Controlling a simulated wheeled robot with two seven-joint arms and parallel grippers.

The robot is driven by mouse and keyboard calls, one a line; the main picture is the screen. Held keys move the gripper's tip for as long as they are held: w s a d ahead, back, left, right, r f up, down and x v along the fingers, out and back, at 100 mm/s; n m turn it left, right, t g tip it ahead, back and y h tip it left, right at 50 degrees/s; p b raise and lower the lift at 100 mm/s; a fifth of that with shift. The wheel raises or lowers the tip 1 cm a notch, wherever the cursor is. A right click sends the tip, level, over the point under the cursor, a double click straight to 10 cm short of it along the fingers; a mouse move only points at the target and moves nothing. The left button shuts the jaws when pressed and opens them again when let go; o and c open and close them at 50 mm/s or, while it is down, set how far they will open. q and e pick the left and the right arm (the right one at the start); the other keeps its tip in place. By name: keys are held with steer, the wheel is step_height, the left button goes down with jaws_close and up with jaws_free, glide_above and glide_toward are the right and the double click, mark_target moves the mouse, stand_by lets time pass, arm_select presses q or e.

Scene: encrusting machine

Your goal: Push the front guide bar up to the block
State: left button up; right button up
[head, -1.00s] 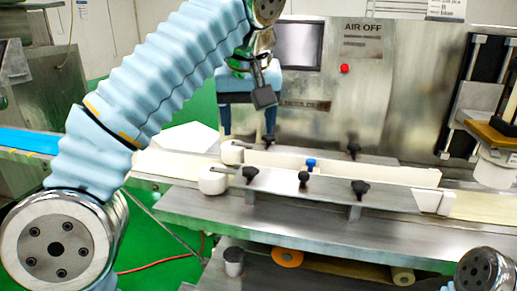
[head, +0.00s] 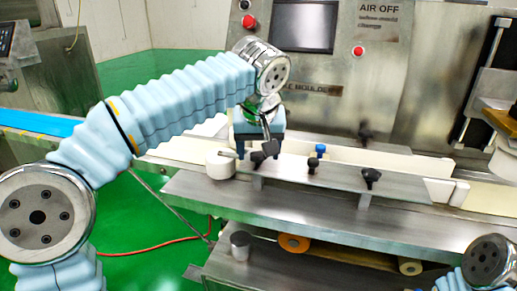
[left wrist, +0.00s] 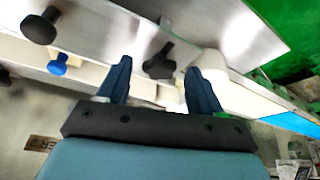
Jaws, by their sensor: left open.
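The front guide bar (head: 340,183) is a long pale bar under a metal plate with several black knobs, with a white rounded end (head: 220,165) at its left. A small white block (head: 459,193) sits by its right end. A blue knob (head: 320,149) stands behind the plate. My left gripper (head: 259,151) is open and points down over the bar's left end. In the left wrist view its fingers (left wrist: 160,88) are apart, with a black knob (left wrist: 158,62) showing between them and the white rounded end beside the right finger. Contact cannot be told. My right gripper is out of view.
A steel machine panel (head: 330,115) with a screen stands behind the bars. A steel shelf (head: 300,215) runs in front, with rollers below it. A blue conveyor belt (head: 35,123) lies at left. A head unit (head: 500,140) hangs at right.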

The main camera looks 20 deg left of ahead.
arm_select(q)
steer(key=shift+f, duration=0.1)
jaws_close()
stand_by(0.4)
steer(key=shift+n, duration=0.4)
steer(key=shift+w+d+n+y, duration=0.15)
steer(key=shift+n+y, duration=0.35)
steer(key=shift+n, duration=0.5)
steer(key=n, duration=0.1)
steer(key=n+g+y, duration=0.1)
steer(key=n, duration=0.1)
steer(key=shift+w+d+n, duration=0.1)
steer(key=shift+d+n, duration=0.1)
steer(key=shift+n, duration=0.1)
steer(key=n, duration=0.2)
steer(key=n+g+y, duration=0.1)
steer(key=n, duration=0.1)
steer(key=n+g, duration=0.1)
steer(key=n, duration=0.1)
steer(key=shift+w+d, duration=0.1)
steer(key=shift+w, duration=0.2)
steer(key=shift+n+g, duration=0.3)
